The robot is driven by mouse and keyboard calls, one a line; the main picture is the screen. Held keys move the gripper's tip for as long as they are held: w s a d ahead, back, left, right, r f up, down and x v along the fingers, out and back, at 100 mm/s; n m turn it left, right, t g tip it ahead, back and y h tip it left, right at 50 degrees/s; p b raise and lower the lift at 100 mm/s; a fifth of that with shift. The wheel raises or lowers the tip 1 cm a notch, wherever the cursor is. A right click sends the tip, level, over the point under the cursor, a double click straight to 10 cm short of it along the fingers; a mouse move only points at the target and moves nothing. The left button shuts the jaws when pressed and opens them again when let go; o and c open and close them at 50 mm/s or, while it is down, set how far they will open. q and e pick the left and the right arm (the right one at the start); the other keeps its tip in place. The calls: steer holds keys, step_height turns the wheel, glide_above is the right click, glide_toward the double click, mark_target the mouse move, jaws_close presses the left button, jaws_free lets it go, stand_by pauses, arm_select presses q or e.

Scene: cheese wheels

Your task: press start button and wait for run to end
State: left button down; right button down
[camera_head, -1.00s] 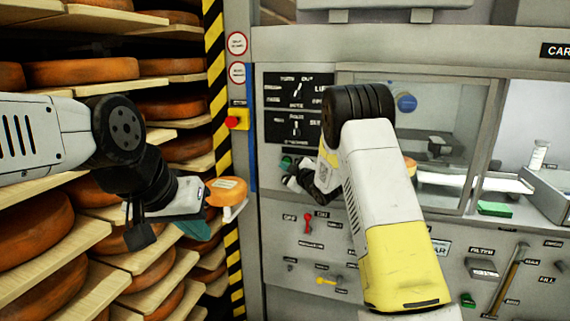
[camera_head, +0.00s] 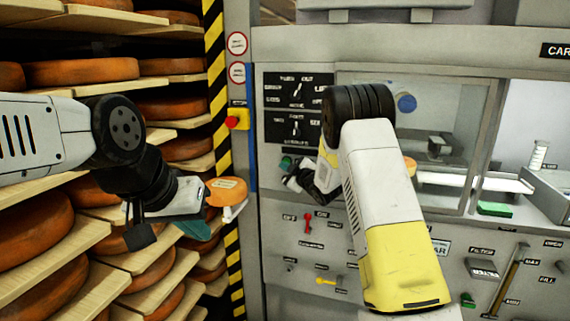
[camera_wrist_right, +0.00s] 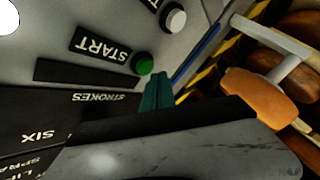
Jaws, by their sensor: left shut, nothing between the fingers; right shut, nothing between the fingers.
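The green start button (camera_wrist_right: 145,65) sits beside the START label (camera_wrist_right: 101,46) on the grey panel in the right wrist view. My right gripper (camera_wrist_right: 155,82) is shut and empty, its teal fingertips right at the button's edge. I cannot tell whether they press it. In the head view the right gripper (camera_head: 290,170) is at the panel, partly hidden by its own arm. My left gripper (camera_head: 197,230) is shut and empty, low in front of the cheese shelves.
An orange block on a white bracket (camera_head: 232,212) stands out near the left gripper. A red knob on a yellow box (camera_head: 236,119) is above it. Shelves with several cheese wheels (camera_head: 82,72) fill the left. A glazed chamber (camera_head: 440,105) is behind my right arm.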

steer(key=shift+w, duration=0.2)
stand_by(0.7)
steer(key=shift+w+d, duration=0.1)
steer(key=shift+w, duration=0.1)
